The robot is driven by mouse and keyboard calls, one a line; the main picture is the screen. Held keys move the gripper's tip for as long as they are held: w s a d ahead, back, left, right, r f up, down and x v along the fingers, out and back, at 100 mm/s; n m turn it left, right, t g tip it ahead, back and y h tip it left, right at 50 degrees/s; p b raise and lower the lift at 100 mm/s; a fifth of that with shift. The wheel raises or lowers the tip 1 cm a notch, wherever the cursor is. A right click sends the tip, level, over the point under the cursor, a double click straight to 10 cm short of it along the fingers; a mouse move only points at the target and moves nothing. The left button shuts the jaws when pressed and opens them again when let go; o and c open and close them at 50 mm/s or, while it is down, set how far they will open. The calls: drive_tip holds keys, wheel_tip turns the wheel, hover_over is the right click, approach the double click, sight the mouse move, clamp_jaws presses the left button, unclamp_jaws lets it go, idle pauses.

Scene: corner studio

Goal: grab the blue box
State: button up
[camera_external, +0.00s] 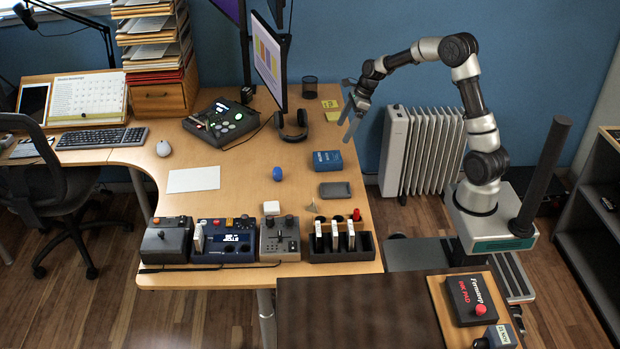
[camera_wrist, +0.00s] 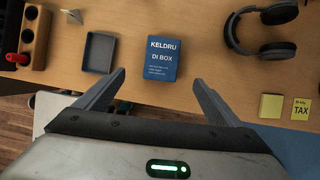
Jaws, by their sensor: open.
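The blue box (camera_external: 327,161) lies on the desk near its right edge. In the wrist view the box (camera_wrist: 161,52) shows white lettering reading "KELDRU DI BOX". My gripper (camera_external: 350,122) is above the desk's right edge, behind and to the right of the box in the external view. In the wrist view my gripper (camera_wrist: 158,85) is open, its two fingers spread to either side below the box in the picture. Nothing is between the fingers, and they do not appear to touch the box.
A small grey tray (camera_external: 335,190) lies close beside the box. Headphones (camera_external: 294,127) and yellow sticky notes (camera_external: 331,109) are on its other side. A dark holder (camera_external: 341,241) stands at the desk's near edge. A white radiator (camera_external: 432,150) stands beyond the desk's right edge.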

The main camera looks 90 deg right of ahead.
drive_tip(key=b, duration=0.2)
approach(328, 156)
drive_tip(key=x, duration=0.5)
drive_tip(key=shift+s+a+f, duration=0.1)
drive_tip(key=shift+s+a, duration=0.1)
drive_tip(key=shift+a, duration=0.05)
drive_tip(key=shift+d+b+x, duration=0.2)
drive_tip(key=shift+b+x, duration=0.95)
drive_tip(key=shift+x, duration=1.6)
drive_tip(key=shift+w, duration=0.15)
drive_tip(key=shift+f, duration=0.1)
drive_tip(key=c, duration=1.3)
drive_tip(key=shift+c, duration=0.8)
